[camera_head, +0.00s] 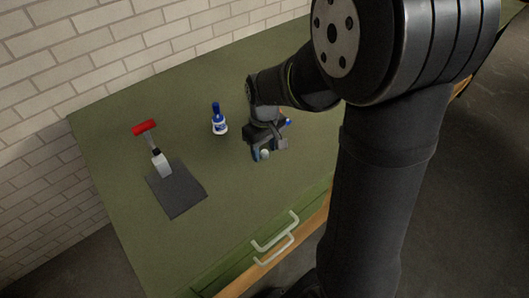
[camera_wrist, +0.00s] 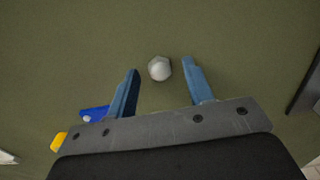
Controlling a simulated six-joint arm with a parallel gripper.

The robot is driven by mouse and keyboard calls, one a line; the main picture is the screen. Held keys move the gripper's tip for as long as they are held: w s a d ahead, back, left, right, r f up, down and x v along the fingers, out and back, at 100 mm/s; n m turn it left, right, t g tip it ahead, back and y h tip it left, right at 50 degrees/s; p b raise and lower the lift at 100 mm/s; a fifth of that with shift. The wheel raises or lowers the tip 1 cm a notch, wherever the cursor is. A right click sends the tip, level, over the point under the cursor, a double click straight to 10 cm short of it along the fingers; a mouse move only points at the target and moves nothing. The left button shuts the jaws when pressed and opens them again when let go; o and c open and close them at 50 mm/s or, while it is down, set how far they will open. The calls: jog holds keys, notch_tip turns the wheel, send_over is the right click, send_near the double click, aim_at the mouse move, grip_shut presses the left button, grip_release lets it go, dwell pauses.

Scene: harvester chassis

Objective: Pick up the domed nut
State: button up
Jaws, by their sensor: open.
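The domed nut (camera_wrist: 160,68) is a small pale grey piece with a rounded top, on the green bench. In the wrist view it lies between the tips of my two blue fingers, with a gap on each side. In the head view the nut (camera_head: 264,154) shows as a small pale spot at the lower side of my gripper (camera_head: 270,147). My gripper (camera_wrist: 160,71) is open and empty. I cannot tell how high the fingertips are above the bench.
A blue-and-yellow object (camera_wrist: 94,113) is partly hidden by my gripper. A blue-and-white bottle (camera_head: 219,125) stands to the left. Bare green bench (camera_head: 235,195) lies in front; a brick wall (camera_head: 120,45) stands behind.

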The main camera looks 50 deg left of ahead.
grip_shut()
jog(key=shift+r, duration=0.1)
jog(key=shift+r, duration=0.65)
notch_tip(320, 180, up, 3)
jog(key=shift+r, duration=0.1)
jog(key=w+d+r, duration=0.6)
jog(key=d, duration=0.3)
jog(key=w+a, duration=0.1)
jog(key=a, duration=0.5)
jog(key=w+a, duration=0.2)
jog(key=a, duration=0.4)
jog(key=w+a, duration=0.2)
jog(key=a, duration=0.4)
jog(key=shift+r, duration=0.35)
